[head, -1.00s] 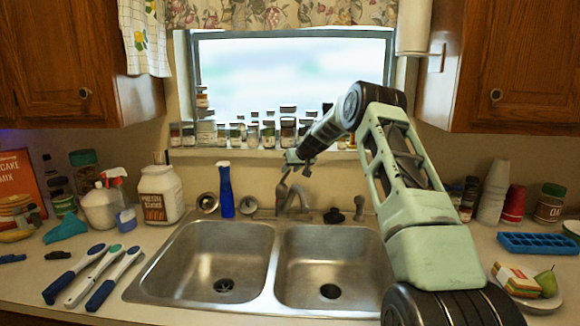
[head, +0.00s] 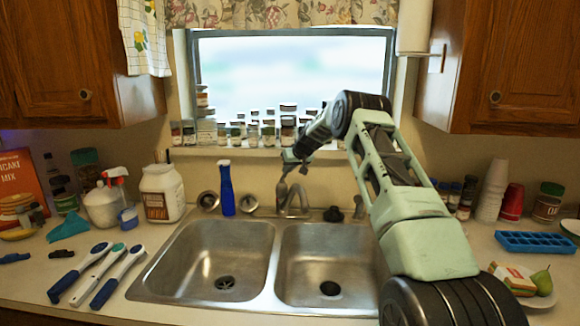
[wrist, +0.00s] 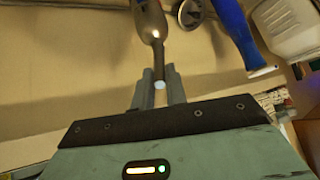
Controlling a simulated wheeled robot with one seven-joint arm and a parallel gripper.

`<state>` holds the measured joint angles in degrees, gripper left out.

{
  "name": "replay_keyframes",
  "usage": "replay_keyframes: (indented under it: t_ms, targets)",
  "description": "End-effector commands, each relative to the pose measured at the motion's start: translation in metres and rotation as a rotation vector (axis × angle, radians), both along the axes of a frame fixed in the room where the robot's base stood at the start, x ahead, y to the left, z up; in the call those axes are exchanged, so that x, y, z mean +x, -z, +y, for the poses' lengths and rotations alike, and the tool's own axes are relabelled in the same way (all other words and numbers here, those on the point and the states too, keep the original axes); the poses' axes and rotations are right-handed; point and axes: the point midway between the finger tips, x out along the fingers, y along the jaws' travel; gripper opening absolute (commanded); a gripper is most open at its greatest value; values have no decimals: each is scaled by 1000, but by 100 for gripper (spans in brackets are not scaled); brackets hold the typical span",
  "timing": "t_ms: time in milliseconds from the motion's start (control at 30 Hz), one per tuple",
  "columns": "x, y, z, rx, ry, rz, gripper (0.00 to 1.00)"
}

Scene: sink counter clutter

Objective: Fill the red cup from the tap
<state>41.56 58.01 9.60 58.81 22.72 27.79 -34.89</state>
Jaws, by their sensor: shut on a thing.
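The red cup (head: 512,203) stands on the counter right of the sink, beside a stack of pale cups. The metal tap (head: 296,203) rises behind the divider of the double sink. My gripper (head: 289,161) is at the top of the tap, far from the red cup. In the wrist view my gripper (wrist: 159,82) is shut on the tap's lever (wrist: 150,28), whose pale tip shows between the fingers. No water stream is visible. The cup's inside cannot be seen.
Both sink basins (head: 215,250) look empty. Spice jars (head: 268,132) line the sill close behind my arm. Brushes (head: 98,272) lie left of the sink; a blue tray (head: 538,243) and plate lie right.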

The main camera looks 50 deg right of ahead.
Motion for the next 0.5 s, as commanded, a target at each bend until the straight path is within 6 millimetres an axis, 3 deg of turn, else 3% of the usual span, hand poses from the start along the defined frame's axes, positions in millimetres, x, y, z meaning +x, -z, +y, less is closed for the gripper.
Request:
replay_keyframes:
  t_ms: [33, 500]
  targets:
    - [3, -8, 1, 1, -2, 22, 0]
    - [4, -5, -1, 12, 1, 81, 0]
